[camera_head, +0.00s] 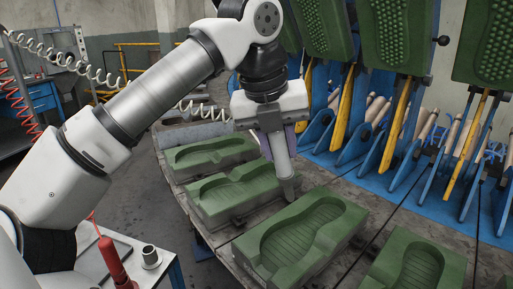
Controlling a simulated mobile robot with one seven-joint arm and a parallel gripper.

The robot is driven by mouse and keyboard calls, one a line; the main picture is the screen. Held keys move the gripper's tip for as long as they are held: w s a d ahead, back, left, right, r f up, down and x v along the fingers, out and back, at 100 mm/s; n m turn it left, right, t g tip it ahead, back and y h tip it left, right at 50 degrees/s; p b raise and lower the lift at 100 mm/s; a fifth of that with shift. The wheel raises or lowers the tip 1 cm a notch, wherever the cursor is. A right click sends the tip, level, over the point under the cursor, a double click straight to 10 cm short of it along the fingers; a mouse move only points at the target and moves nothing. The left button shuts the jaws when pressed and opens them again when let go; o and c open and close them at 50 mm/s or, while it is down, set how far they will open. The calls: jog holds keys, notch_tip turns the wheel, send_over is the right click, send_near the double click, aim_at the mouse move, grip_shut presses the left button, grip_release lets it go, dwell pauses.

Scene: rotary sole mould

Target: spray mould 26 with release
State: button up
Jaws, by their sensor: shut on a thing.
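Several green sole moulds lie open on the grey table. One mould (300,238) with a ribbed sole-shaped hollow is at the middle front. Two more moulds, one (236,192) nearer and one (210,153) farther, lie to its left. Another mould (418,268) is at the lower right. I cannot read any mould number. My gripper (276,142) points down and is shut on a grey cylindrical sprayer (279,157). The sprayer's lower end is just beyond the far left corner of the middle mould, near the table surface. No spray shows.
Raised green mould lids (400,35) hang on blue brackets with yellow bars behind the table. A small side table at lower left holds a red tool (113,262) and a small grey cup (150,256). Coiled hoses hang at the left.

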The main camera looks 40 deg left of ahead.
jog(key=w+d+p, duration=0.3)
jog(key=w, duration=0.9)
jog(key=shift+w+p, duration=0.25)
jog(key=shift+p, duration=0.1)
jog(key=shift+d, duration=0.1)
jog(key=shift+o, duration=0.8)
grip_shut()
